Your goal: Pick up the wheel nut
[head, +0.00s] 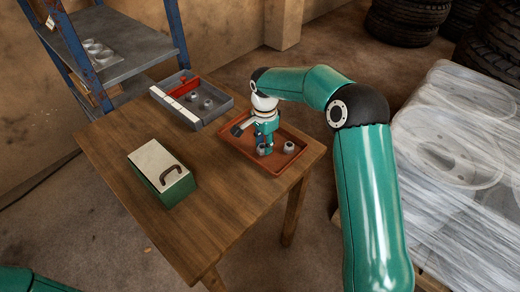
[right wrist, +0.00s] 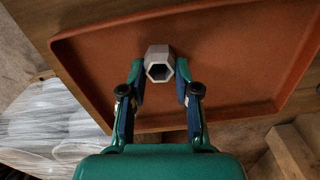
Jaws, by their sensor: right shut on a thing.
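A grey hexagonal wheel nut (right wrist: 160,66) is between the fingertips of my right gripper (right wrist: 161,72), which is shut on it. In the head view the held nut (head: 264,151) shows at the tips of my right gripper (head: 265,144), over the rust-red tray (head: 279,166). Whether the nut touches the tray floor I cannot tell. Another nut (head: 289,147) stands in the tray, just right of the gripper. The tray (right wrist: 240,60) fills much of the right wrist view. My left gripper is not in view.
A grey bin (head: 213,116) with a red part, a white strip and a few nuts stands at the table's back. A green box (head: 173,190) with a handled pale lid stands front left. The wooden table (head: 225,205) is clear in front. Wrapped wheels (head: 455,150) stand right.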

